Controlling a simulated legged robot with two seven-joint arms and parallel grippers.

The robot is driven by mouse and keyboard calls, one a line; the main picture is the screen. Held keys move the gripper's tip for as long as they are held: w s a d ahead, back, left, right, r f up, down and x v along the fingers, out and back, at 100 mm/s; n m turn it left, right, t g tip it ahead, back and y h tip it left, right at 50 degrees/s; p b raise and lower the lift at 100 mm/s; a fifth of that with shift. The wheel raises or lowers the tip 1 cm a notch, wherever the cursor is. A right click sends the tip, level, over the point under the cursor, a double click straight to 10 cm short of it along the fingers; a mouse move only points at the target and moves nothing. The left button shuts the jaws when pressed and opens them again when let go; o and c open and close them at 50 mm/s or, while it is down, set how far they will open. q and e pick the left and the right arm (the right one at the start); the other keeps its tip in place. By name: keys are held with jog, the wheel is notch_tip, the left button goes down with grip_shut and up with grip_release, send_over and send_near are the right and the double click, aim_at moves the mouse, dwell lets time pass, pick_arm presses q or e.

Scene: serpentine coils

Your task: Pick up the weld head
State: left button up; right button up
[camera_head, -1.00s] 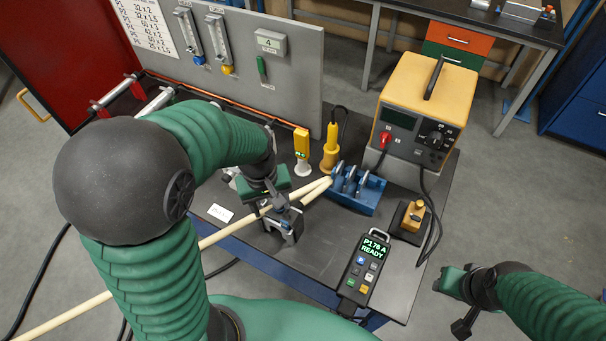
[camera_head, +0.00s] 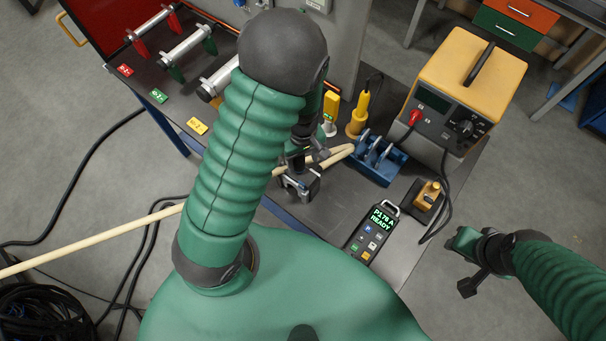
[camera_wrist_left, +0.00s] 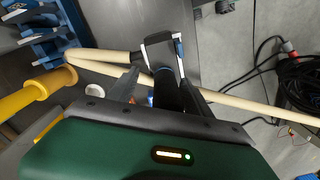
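A dark device with a silver U-shaped frame (camera_head: 301,186), which looks like the weld head, stands on the black bench beside the cream tube (camera_head: 276,169). In the left wrist view its silver frame (camera_wrist_left: 162,40) and dark stem show between the fingers. My left gripper (camera_head: 303,161) is directly above it, partly hidden by my arm. In the wrist view the fingers (camera_wrist_left: 165,88) are spread around the stem, with a gap visible on the left side; contact on the right is unclear. My right gripper (camera_head: 463,262) is away to the right, over the floor; its fingers are unclear.
A yellow handle (camera_head: 359,114) stands behind, beside a yellow meter (camera_head: 331,104). A yellow power source (camera_head: 468,85), pendant (camera_head: 371,233) and small yellow-topped unit (camera_head: 427,194) are to the right. Tube racks (camera_head: 184,50) stand at left.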

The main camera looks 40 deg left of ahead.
pick_arm(q)
jog(key=f, duration=0.1)
jog(key=a+f, duration=0.1)
jog(key=shift+w+a+f, duration=0.15)
jog(key=shift+a+f, duration=0.05)
jog(key=shift+f, duration=0.1)
jog(key=shift+s+a, duration=0.1)
jog(key=shift+s, duration=0.15)
jog(key=shift+s+r, duration=0.1)
jog(key=shift+s, duration=0.15)
jog(key=shift+s+d+r, duration=0.1)
jog(key=shift+d, duration=0.2)
jog(key=shift+c, duration=0.4)
jog(key=shift+d, duration=0.2)
jog(key=shift+c, duration=1.2)
jog(key=shift+w+d, duration=0.3)
jog(key=shift+w, duration=0.05)
jog(key=c, duration=0.5)
jog(key=shift+c, duration=1.1)
jog(key=shift+a, duration=0.2)
grip_shut()
jog(key=shift+a, duration=0.35)
pick_arm(e)
jog(key=shift+s+a+r, duration=0.4)
jog(key=shift+a+r, duration=0.2)
jog(key=shift+a, duration=0.05)
